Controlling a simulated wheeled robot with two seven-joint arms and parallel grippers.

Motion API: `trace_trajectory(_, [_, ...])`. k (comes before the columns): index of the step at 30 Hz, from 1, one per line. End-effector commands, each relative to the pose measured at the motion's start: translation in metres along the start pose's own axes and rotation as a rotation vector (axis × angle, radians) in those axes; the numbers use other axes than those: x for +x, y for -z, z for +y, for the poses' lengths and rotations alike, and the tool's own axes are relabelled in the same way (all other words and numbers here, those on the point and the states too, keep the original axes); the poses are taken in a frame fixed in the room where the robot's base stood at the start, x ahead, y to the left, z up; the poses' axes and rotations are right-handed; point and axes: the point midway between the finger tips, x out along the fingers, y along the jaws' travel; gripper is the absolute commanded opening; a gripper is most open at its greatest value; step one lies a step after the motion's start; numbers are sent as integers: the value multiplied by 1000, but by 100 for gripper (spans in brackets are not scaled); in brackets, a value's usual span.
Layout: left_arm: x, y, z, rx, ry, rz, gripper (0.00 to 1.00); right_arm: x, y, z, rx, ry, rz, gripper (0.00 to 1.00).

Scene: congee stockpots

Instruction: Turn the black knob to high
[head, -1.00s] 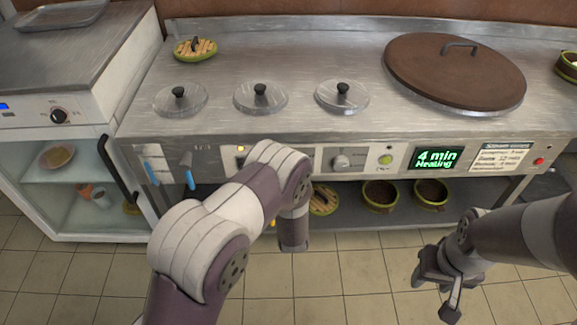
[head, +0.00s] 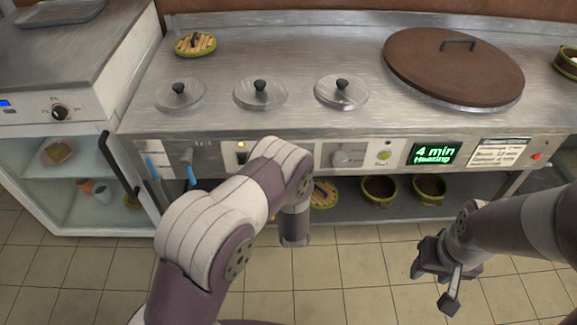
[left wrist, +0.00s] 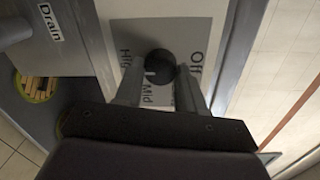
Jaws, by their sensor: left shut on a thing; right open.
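In the left wrist view the black knob (left wrist: 161,66) sits on a pale plate marked Off, High and Mid. A white mark shows on its edge, on the side toward High and Mid. My left gripper (left wrist: 158,76) is shut on the knob, one finger on each side. In the head view my left arm hides this gripper and most of its panel section. My right gripper (head: 440,277) is open and empty, low above the floor in front of the counter.
The counter front carries a grey knob (head: 345,158), a green button (head: 384,155) and a lit display (head: 433,154) reading 4 min Heating. Lids (head: 260,93) and a large brown cover (head: 453,68) lie on top. A white cabinet (head: 70,185) stands left.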

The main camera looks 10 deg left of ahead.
Motion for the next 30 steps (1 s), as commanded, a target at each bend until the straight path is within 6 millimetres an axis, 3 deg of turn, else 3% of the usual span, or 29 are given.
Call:
trace_trajectory(1, [0,0,1,2,-3,2,45,0,0,0,0,0,0,46])
trace_trajectory(3, [0,0,1,2,-3,1,64,0,0,0,0,0,0,46])
trace_trajectory(14, [-6,0,0,0,-2,2,64,-2,0,0,0,0,0,46])
trace_trajectory(17, [-21,1,-2,2,-2,4,64,-7,1,0,0,0,0,46])
trace_trajectory(27, [-105,1,-2,4,-1,7,64,-23,3,0,0,0,0,46])
trace_trajectory(30, [-119,1,0,2,-3,4,64,-24,3,0,0,0,0,46])
